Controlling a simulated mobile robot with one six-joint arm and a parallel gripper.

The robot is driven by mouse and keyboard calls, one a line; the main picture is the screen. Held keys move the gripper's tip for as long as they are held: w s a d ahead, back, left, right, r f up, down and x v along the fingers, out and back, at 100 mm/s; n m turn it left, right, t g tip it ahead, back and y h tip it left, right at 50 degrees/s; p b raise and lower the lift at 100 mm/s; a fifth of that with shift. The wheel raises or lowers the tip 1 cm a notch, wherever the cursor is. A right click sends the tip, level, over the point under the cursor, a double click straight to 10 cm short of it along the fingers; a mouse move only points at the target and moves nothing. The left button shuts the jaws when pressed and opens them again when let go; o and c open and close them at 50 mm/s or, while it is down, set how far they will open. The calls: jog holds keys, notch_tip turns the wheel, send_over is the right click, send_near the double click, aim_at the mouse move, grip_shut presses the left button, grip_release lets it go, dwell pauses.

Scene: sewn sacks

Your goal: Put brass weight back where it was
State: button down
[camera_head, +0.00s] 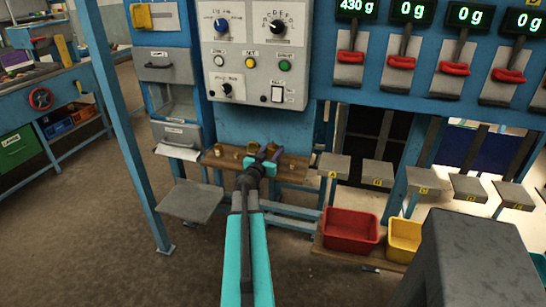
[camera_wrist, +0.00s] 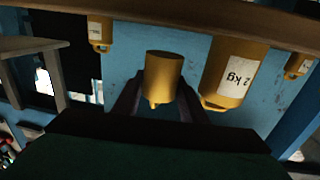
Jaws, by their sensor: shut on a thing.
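My gripper (camera_head: 268,161) is over the brown wooden shelf (camera_head: 291,176) below the control panel in the head view. In the wrist view, which looks upside down, my gripper (camera_wrist: 160,105) is shut on a brass weight (camera_wrist: 163,75). A gap of blue panel shows between this weight's base and the shelf (camera_wrist: 150,18), so it appears held clear of the shelf. A larger brass weight labelled 2 kg (camera_wrist: 238,68) stands beside it, and smaller brass weights stand to the left (camera_wrist: 100,31) and right (camera_wrist: 299,66). The held weight's label is not visible.
Lettered grey scale pans, from pan A (camera_head: 333,165) rightwards, stand right of the shelf; pan A looks empty. The leftmost display (camera_head: 356,9) reads 430 g. A red bin (camera_head: 350,233) and yellow bin (camera_head: 404,240) sit below. A blue post (camera_head: 125,130) stands left.

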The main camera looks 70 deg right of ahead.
jog(key=shift+f+p, duration=0.6)
jog(key=shift+f, duration=0.85)
jog(key=shift+f, duration=0.1)
jog(key=c, duration=1.4)
grip_release()
jog(key=shift+a, duration=0.35)
jog(key=shift+a+b, duration=0.6)
jog(key=shift+a, duration=0.6)
jog(key=shift+w+a+b, duration=0.15)
jog(key=shift+a+b, duration=0.6)
jog(key=shift+a, duration=1.5)
jog(key=shift+w+a+b, duration=0.1)
jog(key=shift+a+b, duration=0.65)
jog(key=shift+a, duration=1.5)
